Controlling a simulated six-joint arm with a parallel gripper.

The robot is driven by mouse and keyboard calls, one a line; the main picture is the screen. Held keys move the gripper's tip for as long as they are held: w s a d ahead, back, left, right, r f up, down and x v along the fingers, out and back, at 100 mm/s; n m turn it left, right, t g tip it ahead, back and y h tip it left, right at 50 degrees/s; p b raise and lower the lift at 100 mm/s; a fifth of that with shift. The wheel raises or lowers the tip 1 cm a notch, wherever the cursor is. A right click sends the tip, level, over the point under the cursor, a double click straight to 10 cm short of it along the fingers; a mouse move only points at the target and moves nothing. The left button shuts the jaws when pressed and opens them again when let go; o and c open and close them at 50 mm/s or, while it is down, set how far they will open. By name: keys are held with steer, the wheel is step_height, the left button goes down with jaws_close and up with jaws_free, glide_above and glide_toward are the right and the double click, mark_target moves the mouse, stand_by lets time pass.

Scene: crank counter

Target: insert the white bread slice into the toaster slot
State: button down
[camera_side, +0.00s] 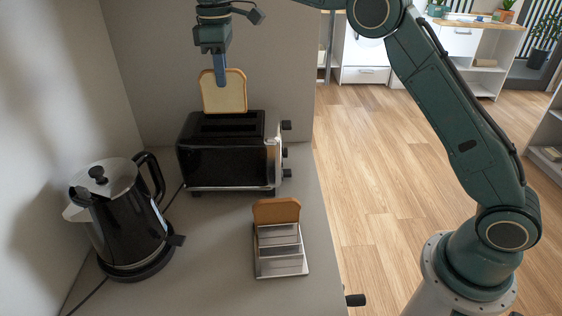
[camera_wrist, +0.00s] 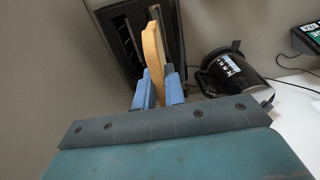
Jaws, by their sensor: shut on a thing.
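The white bread slice (camera_side: 223,95) has a brown crust and hangs upright above the black toaster (camera_side: 222,160) in the side view. My gripper (camera_side: 220,84) is shut on its upper part, with one blue finger visible on its face. In the wrist view the slice (camera_wrist: 152,62) shows edge-on between the two blue fingers of my gripper (camera_wrist: 158,88). The toaster (camera_wrist: 172,30) lies behind it there, with a dark slot (camera_wrist: 122,48) visible to the left of the slice. In the side view the slice's lower edge is close to the toaster's top; I cannot tell whether it touches.
A black kettle (camera_side: 122,222) stands at the left of the counter (camera_side: 215,285). A metal rack (camera_side: 280,255) holding a brown-crusted slice (camera_side: 276,211) stands in front of the toaster. The toaster's right end has dark knobs. The counter between kettle and rack is clear.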

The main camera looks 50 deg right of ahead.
mark_target(223, 89)
steer(key=shift+f, duration=2)
steer(key=shift+f, duration=3.3)
stand_by(0.7)
steer(key=c, duration=1.4)
jaws_free()
steer(key=shift+r, duration=0.1)
steer(key=shift+r, duration=6.75)
